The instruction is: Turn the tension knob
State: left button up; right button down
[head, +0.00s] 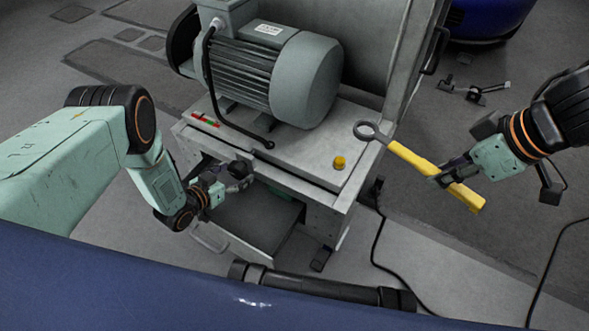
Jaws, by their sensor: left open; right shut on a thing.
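A small round yellow knob (339,162) sits on the top of the grey bench (300,160), near its front right corner. It is the only knob I can make out. My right gripper (447,177) is shut on a yellow-handled tool (412,157) with a dark ring at its far end. The ring is close to the bench's right edge, right of and beyond the knob and apart from it. My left gripper (243,178) is open and empty, in front of the bench, left of the knob.
A large grey motor (270,75) with a dark cable stands on the bench. A tall grey panel (385,50) rises behind it. An open drawer (245,222) is below the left gripper. Black cables (376,235) lie on the floor at right.

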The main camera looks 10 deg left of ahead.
pick_arm(q)
jog(key=shift+w+d, duration=0.15)
jog(key=shift+w, duration=0.1)
jog(key=c, duration=1.1)
jog(key=shift+c, duration=0.2)
jog(key=shift+m, duration=0.3)
pick_arm(e)
jog(key=shift+r, duration=0.1)
